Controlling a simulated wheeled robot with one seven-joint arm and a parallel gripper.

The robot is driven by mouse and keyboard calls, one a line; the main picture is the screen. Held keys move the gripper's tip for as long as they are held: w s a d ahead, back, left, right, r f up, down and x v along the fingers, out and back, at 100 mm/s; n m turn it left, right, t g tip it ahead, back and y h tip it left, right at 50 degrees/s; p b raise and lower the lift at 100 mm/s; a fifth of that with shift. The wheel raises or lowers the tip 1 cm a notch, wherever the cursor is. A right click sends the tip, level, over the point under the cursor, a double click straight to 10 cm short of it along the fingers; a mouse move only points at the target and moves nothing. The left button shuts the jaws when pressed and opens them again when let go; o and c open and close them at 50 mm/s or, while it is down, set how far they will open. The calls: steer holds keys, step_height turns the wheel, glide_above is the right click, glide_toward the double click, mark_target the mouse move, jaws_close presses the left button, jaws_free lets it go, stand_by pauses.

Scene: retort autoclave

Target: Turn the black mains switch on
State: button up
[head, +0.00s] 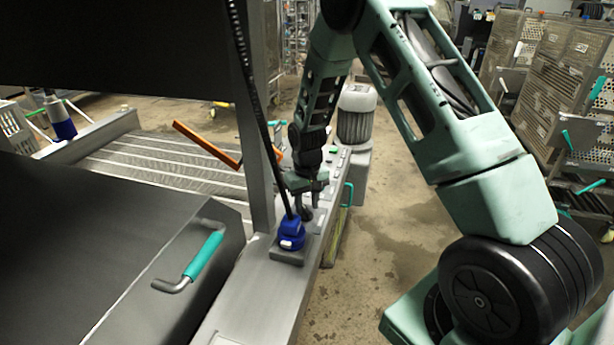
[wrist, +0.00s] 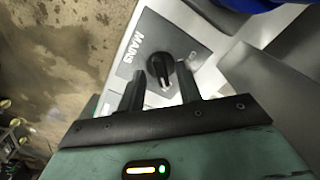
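A white mark shows on the bar's end nearest my gripper. My gripper (wrist: 161,70) is open, with one dark finger on each side of the knob. A gap shows on both sides, and I cannot tell whether either fingertip touches it. In the head view my gripper (head: 308,196) points down at the narrow grey panel, and the switch is mostly hidden there.
A blue fitting (head: 291,233) with a dark rod rising from it stands close to my gripper on the same panel. A grey post rises to its left. A dark lid with a teal handle (head: 204,256) lies at lower left. Open wet floor (head: 390,230) is to the right.

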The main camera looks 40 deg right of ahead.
mark_target(307, 211)
step_height(307, 211, up, 16)
steer(key=b, duration=0.1)
steer(key=shift+b, duration=0.3)
steer(key=shift+s, duration=0.1)
stand_by(0.3)
